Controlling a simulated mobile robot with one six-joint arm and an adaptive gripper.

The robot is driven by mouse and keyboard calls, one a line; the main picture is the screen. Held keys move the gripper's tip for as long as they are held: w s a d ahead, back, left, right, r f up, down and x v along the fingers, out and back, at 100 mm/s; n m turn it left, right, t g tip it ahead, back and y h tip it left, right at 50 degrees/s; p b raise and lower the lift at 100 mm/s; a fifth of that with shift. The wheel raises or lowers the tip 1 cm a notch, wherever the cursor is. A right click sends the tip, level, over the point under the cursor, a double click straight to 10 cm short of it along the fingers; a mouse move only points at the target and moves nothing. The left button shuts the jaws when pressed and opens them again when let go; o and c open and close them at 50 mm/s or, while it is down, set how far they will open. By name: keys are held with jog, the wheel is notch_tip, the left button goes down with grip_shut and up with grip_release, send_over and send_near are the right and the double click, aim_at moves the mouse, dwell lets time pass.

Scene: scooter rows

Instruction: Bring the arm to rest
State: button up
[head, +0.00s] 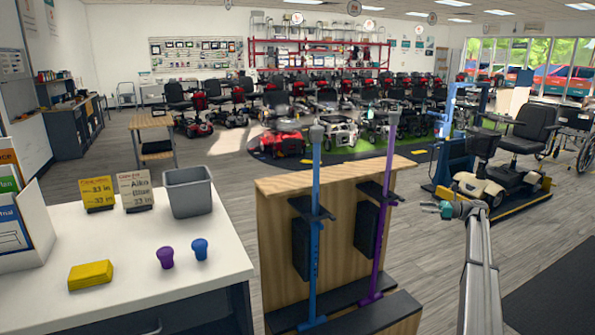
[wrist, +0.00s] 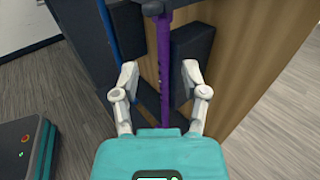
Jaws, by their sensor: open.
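My gripper (head: 437,208) is at the end of my outstretched arm, to the right of a wooden stand in the head view. In the wrist view my gripper (wrist: 158,80) is open, its two fingers apart with nothing held between them. The purple cane (wrist: 164,60) shows beyond the fingers, in line with the gap. In the head view the purple cane (head: 385,215) stands upright on the stand (head: 340,200), apart from my gripper. A blue cane (head: 315,220) stands upright to its left.
A white counter (head: 130,235) at left holds a grey bin (head: 188,190), a yellow block (head: 90,276), a purple piece (head: 165,258), a blue piece (head: 199,249) and two price cards. A beige scooter (head: 500,180) stands behind my arm. Grey floor is open right of the stand.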

jog(key=s+a+f+n+g+h, duration=0.1)
jog(key=s+a+f+n+h, duration=0.25)
jog(key=a, duration=0.65)
jog(key=s+a+f+n+g+h, duration=0.15)
jog(key=s+a+f, duration=0.35)
jog(key=a, duration=0.5)
jog(key=s+a+f+n+g+h, duration=0.2)
jog(key=s+a+f+n, duration=0.15)
jog(key=s+a, duration=0.45)
jog(key=s+a+f+n+h, duration=0.2)
jog(key=s+a+n+h, duration=0.15)
jog(key=s, duration=0.45)
jog(key=s+a+f+n+g+h, duration=0.1)
jog(key=s+a+f+n+h, duration=0.15)
jog(key=s+a+n, duration=0.4)
jog(key=s+a+f+n+h, duration=0.2)
jog(key=s+a+n+h, duration=0.15)
jog(key=s, duration=0.55)
notch_tip(320, 180, up, 19)
jog(key=d+p, duration=0.1)
jog(key=p, duration=1.7)
jog(key=shift+s+f+p, duration=0.15)
jog(key=shift+p, duration=0.15)
